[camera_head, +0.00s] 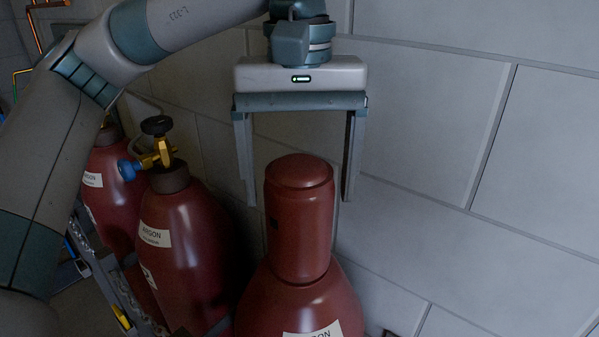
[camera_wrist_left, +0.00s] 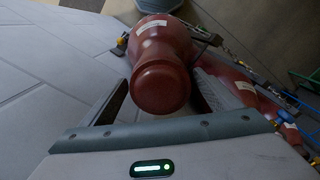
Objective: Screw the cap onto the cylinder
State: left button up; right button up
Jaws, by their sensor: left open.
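The dark red cap (camera_head: 299,225) stands upright on top of the red cylinder (camera_head: 275,305) at the lower middle of the head view, with a seam where they meet. In the wrist view the cap (camera_wrist_left: 160,88) shows its round end, with the cylinder (camera_wrist_left: 160,30) behind it. My left gripper (camera_head: 299,203) is open, pointing down above the cap. Its two fingers are on either side of the cap's upper part, with a visible gap on each side. The wrist view also shows the cap between the fingers (camera_wrist_left: 160,77). My right gripper is out of view.
A second red cylinder (camera_head: 185,255) with a brass valve (camera_head: 160,152) and black knob stands close on the left, and another (camera_head: 108,190) behind it. A rack rail (camera_head: 115,285) runs at lower left. A grey block wall (camera_head: 440,130) stands close behind and right.

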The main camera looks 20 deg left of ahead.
pick_arm(q)
jog(key=shift+f+b, duration=0.4)
jog(key=shift+f, duration=0.55)
jog(key=c, duration=1.3)
